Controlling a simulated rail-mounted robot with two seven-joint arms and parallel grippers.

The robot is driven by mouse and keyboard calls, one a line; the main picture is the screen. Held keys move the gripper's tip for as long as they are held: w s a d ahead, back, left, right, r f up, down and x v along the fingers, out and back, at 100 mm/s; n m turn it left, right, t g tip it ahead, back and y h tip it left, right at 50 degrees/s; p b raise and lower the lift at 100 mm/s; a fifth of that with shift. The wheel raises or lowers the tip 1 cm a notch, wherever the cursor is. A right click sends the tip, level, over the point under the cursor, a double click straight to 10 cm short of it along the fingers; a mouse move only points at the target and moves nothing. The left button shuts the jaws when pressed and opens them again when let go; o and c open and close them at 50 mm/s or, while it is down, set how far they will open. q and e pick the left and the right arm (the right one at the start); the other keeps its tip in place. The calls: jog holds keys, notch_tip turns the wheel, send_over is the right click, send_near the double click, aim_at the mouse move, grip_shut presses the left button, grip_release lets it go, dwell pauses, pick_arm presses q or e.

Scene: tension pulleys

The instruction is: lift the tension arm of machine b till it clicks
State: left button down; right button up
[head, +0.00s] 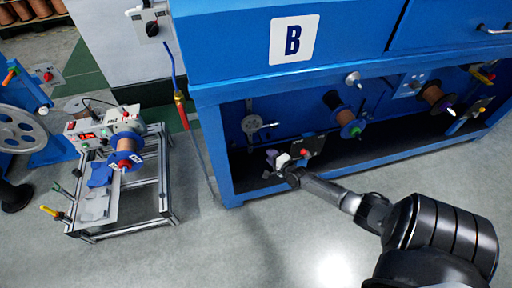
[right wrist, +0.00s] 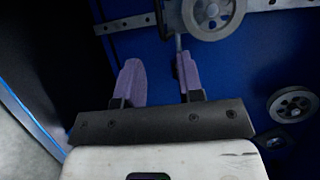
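Machine B, a blue cabinet with a white "B" plate (head: 294,39), stands at the centre right in the head view. A grey pulley wheel (head: 251,124) is on the back panel inside its open lower bay. My right gripper (head: 271,160) is inside the bay, below this wheel. In the right wrist view, its two purple fingers (right wrist: 158,62) are apart, with nothing clearly held between them. A thin grey rod (right wrist: 178,44) hangs beside a grey wheel (right wrist: 212,14) and meets the right finger's tip; contact cannot be told. My left gripper is out of view.
A small control box (head: 312,145) with a red knob is just right of my right gripper. Wire spools (head: 347,122) sit further right. Another wheel (right wrist: 292,104) is at the wrist view's right. A metal-framed winding stand (head: 165,172) is at left, with clear floor in front.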

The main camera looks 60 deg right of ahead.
jog(key=shift+b+x, duration=3.45)
jog(key=shift+x, duration=2.2)
jog(key=shift+a, duration=0.1)
grip_shut()
